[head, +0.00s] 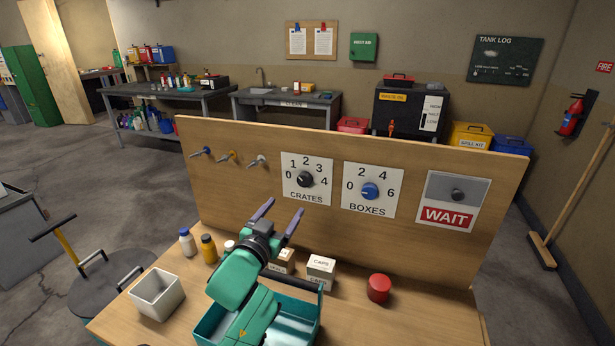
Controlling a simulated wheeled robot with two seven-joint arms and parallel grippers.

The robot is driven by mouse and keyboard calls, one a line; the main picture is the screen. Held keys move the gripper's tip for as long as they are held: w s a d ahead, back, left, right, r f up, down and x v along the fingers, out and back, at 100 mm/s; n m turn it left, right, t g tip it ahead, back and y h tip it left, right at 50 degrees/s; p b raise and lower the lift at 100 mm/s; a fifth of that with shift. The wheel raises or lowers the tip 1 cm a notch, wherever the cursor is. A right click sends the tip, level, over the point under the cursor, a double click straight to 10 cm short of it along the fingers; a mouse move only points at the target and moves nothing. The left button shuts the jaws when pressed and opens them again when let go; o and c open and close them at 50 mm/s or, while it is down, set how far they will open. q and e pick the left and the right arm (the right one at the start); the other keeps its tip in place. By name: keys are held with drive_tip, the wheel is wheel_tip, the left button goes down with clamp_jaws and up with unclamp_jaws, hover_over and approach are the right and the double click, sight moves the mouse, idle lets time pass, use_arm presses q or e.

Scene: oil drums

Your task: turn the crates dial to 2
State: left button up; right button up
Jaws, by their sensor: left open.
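The crates dial (304,179) is a black knob on a white plate marked 0 to 4, on the upright wooden board. Its pointer is too small for me to read surely. My left gripper (280,212) is open and empty, below and to the left of the crates dial, with its fingers pointing up toward the board. It is apart from the dial. My right gripper is not in view.
A blue boxes dial (370,191) and a WAIT sign (447,217) are to the right on the board (345,244). Small hooks or valves are to the left. Below are a teal tray (301,329), small boxes (320,270), a red can (379,288), bottles (209,249) and a white bin (157,295).

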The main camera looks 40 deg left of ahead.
sight(303, 181)
use_arm(q)
drive_tip(key=p+x, duration=0.2)
drive_tip(key=x, duration=1)
drive_tip(key=shift+w+a+r+p, duration=0.1)
drive_tip(key=shift+w+r+p, duration=0.05)
drive_tip(key=shift+w+p, duration=0.15)
clamp_jaws()
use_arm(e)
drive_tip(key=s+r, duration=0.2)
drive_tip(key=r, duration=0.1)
